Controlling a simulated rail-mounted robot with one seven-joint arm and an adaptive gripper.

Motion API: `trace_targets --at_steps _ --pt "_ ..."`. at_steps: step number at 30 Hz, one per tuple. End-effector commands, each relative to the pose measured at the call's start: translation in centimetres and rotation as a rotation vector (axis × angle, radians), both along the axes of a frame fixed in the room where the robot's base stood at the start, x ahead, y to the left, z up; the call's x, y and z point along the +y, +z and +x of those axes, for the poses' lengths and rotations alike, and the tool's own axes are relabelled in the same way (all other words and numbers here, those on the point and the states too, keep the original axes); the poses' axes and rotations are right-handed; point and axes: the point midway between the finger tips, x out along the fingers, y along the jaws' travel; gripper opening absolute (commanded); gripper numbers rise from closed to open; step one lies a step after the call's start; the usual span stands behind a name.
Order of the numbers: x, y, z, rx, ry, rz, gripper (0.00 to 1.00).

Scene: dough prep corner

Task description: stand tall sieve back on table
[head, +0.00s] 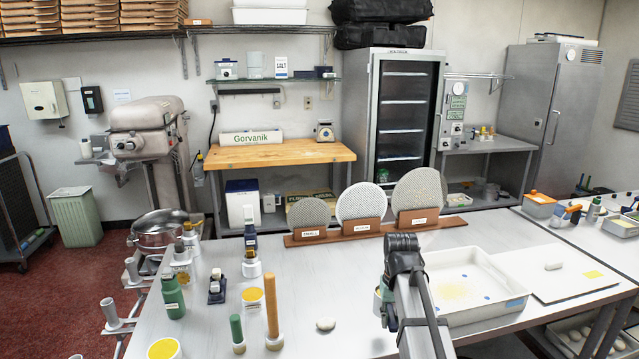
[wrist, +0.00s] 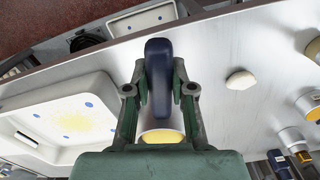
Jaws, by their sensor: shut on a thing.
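My gripper (wrist: 160,85) is shut on a dark blue, rounded, elongated thing (wrist: 157,75), which looks like a handle. I cannot tell whether it belongs to the tall sieve; its lower part is hidden. In the head view my gripper (head: 388,312) points down over the steel table (head: 340,290), left of the white tray, and hides the held thing. A pale, yellow-topped cylinder (wrist: 162,132) shows between the fingers, below the blue thing. Three round mesh discs, small (head: 308,212), medium (head: 361,202) and large (head: 418,190), stand upright in a wooden rack (head: 375,232).
The white tray (head: 470,315) is right of my gripper. A pale lump (head: 326,324) lies to its left. Several upright tools and pots, including a green bottle (head: 172,298) and a wooden pin (head: 272,305), crowd the left side. The table between lump and rack is clear.

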Motion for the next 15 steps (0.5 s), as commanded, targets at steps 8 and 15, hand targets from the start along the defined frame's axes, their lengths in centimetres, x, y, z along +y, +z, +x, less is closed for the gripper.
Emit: trace_targets --at_steps 8,15 --pt "1.78 -0.4 0.08 -0.007 0.029 0.0 0.0" --pt "1.74 -0.3 0.08 -0.007 0.029 0.0 0.0"
